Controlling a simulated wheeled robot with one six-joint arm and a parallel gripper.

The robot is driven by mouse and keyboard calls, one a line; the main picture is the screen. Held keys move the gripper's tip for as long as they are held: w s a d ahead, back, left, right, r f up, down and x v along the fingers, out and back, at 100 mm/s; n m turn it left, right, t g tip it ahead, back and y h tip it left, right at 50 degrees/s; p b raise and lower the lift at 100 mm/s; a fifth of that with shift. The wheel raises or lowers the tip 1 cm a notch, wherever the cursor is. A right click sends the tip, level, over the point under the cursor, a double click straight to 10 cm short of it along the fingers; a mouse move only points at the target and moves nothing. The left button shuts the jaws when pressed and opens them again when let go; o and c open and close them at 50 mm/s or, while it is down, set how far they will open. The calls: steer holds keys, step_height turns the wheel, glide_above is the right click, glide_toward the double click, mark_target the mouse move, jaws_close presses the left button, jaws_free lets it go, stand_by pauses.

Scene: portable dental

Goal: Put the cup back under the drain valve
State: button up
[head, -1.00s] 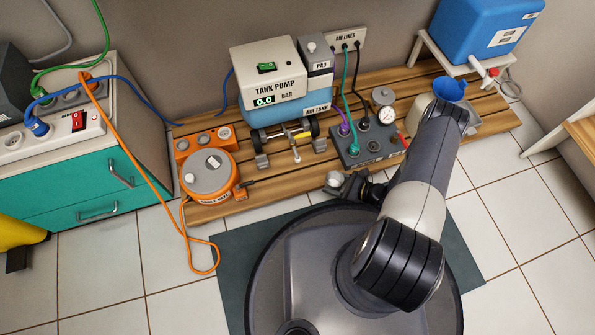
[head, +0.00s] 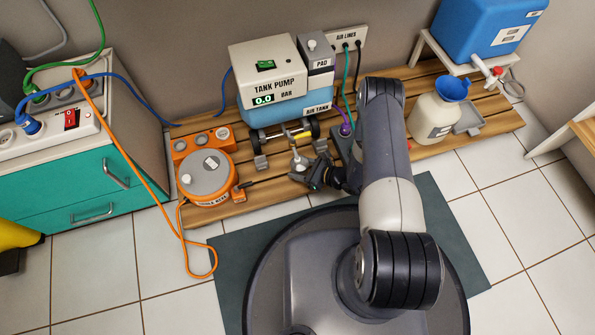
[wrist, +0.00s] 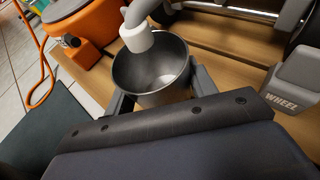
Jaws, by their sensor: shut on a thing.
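My gripper (head: 316,172) is shut on a small grey metal cup (wrist: 152,80), with its fingers (wrist: 162,95) on either side of the cup in the wrist view. The cup looks upright and empty inside. The drain valve's pale, white-tipped spout (wrist: 138,38) appears over the far left part of the cup's mouth in the wrist view. The head view shows the drain valve (head: 297,155) in front of the blue air tank (head: 290,108). There the cup is mostly lost beside the gripper. I cannot tell the exact gap between the cup and the floor of the platform.
A grey wheel chock (wrist: 292,85) stands right of the cup. An orange round unit (head: 207,178) is to the left. The tank pump (head: 265,75) stands on the slatted wooden platform (head: 270,190). A cream bottle with a blue funnel (head: 432,118) is at the right.

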steer(key=shift+w+a+f+b, duration=0.1)
steer(key=shift+a+f+b, duration=0.2)
steer(key=shift+f, duration=0.2)
steer(key=shift+w+a+f+b, duration=0.1)
steer(key=shift+a+f+b, duration=0.05)
steer(key=shift+f+b, duration=0.65)
steer(key=shift+f, duration=0.3)
steer(key=shift+f, duration=0.15)
steer(key=o, duration=1)
steer(key=p+v, duration=0.4)
steer(key=v, duration=0.6)
steer(key=shift+s+d+p, duration=0.3)
steer(key=shift+d, duration=0.05)
